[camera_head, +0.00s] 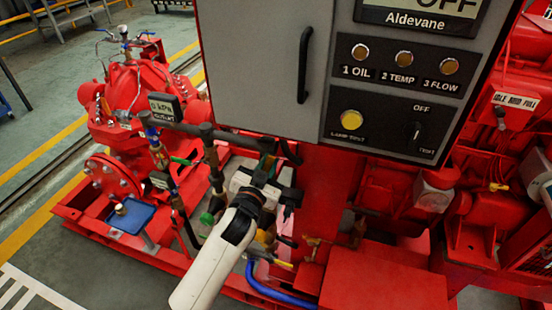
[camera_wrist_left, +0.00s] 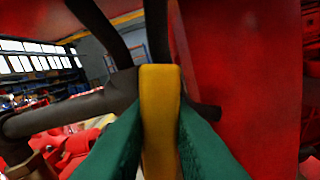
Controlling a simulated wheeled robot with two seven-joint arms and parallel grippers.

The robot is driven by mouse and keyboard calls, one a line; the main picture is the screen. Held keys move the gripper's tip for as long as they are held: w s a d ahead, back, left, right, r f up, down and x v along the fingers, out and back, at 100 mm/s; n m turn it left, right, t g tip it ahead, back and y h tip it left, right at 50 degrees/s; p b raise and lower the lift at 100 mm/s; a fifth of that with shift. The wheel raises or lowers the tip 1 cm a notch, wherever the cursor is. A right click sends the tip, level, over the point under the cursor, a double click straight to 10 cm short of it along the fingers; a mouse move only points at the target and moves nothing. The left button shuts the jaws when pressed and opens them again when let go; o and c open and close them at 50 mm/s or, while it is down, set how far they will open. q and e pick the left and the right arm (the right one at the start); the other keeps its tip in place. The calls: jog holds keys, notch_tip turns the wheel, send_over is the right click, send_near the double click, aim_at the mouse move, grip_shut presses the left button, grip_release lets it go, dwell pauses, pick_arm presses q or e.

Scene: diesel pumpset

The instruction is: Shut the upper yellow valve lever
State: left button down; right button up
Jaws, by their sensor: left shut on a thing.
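The yellow lever (camera_wrist_left: 160,115) stands upright between the two green fingers of my left gripper (camera_wrist_left: 160,130) in the left wrist view. The fingers are shut on it from both sides. In the head view my left gripper (camera_head: 267,160) is at the dark pipework below the grey control panel, and its own body hides the lever there. The lever's pivot and valve body cannot be made out. My right gripper is in neither view.
The grey control panel (camera_head: 265,60) overhangs just above and behind my gripper. Dark pipes (camera_head: 212,160) run to the left of it, with a blue hose (camera_head: 275,293) below. A red pump (camera_head: 135,85) stands at the far left. A red wall (camera_wrist_left: 245,70) is close on the right in the wrist view.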

pick_arm(q)
jog(key=shift+s+d+f+m+b, duration=0.35)
jog(key=shift+d+f+m, duration=0.6)
jog(key=shift+m, duration=1.4)
jog(key=shift+s+d+f+m+b, duration=0.2)
jog(key=shift+d+f+m+b, duration=0.7)
jog(key=shift+m, duration=1.5)
jog(key=shift+s+d+f+m+b, duration=0.1)
jog(key=shift+s+d+f+m, duration=0.3)
jog(key=shift+f+m, duration=1.5)
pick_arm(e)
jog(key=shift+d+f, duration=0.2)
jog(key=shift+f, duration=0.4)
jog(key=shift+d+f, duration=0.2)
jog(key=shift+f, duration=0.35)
pick_arm(q)
jog(key=shift+w+d+r+m, duration=0.15)
jog(key=shift+r+m, duration=0.3)
jog(key=shift+m, duration=0.1)
jog(key=c, duration=1.3)
grip_release()
jog(key=v, duration=1.2)
jog(key=shift+r, duration=0.1)
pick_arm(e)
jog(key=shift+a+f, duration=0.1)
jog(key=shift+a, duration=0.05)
